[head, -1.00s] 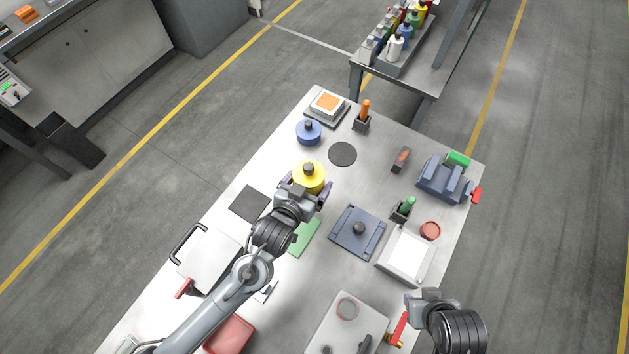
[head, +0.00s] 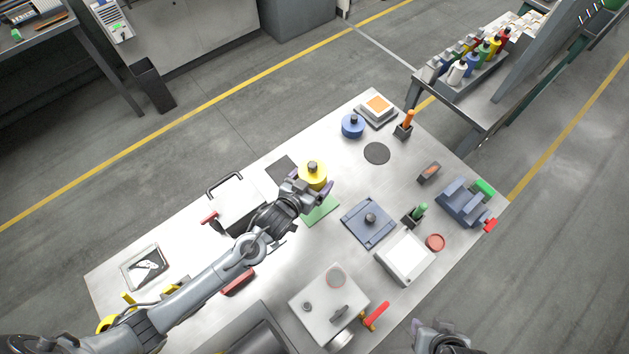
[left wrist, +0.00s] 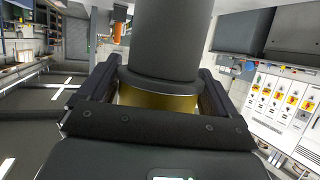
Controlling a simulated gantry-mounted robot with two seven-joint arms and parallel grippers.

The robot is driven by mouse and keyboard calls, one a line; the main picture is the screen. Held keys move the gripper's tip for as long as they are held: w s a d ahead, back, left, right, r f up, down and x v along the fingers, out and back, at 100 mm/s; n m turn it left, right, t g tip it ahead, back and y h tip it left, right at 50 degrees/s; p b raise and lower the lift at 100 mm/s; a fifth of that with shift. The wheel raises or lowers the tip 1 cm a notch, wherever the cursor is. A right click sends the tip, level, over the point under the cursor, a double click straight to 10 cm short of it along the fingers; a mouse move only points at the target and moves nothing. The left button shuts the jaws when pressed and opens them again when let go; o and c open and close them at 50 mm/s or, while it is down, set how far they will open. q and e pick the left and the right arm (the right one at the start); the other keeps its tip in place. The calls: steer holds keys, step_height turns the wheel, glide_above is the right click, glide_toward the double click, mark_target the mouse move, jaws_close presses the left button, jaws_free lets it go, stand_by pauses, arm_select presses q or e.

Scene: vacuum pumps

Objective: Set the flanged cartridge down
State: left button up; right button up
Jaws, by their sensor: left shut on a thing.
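The flanged cartridge (head: 313,176) is a yellow round body with a dark knob on top. My left gripper (head: 312,189) is shut on it near the back edge of the table, and both look upright in the head view. The left wrist view shows the jaws either side of the yellow body (left wrist: 158,101) and a thick dark cylinder above it. In the head view the cartridge is between a dark square mat (head: 279,167) and a green mat (head: 321,211). Any gap beneath it cannot be told. My right gripper (head: 440,330) is partly visible at the bottom edge, its fingers unclear.
A blue knobbed disc (head: 352,127) and a dark round spot (head: 377,153) lie toward the back right. A blue-grey plate (head: 356,232) with a knob is right of the green mat. A handled case (head: 239,204) stands left of the gripper.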

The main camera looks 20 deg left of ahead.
arm_select(q)
steer(key=shift+d+r, duration=0.1)
steer(key=shift+r, duration=0.05)
steer(key=shift+r, duration=0.1)
steer(key=shift+p, duration=0.3)
steer(key=shift+f+b, duration=1)
steer(key=shift+f, duration=0.7)
steer(key=shift+f+b, duration=0.45)
steer(key=shift+f, duration=0.45)
steer(key=shift+f, duration=0.15)
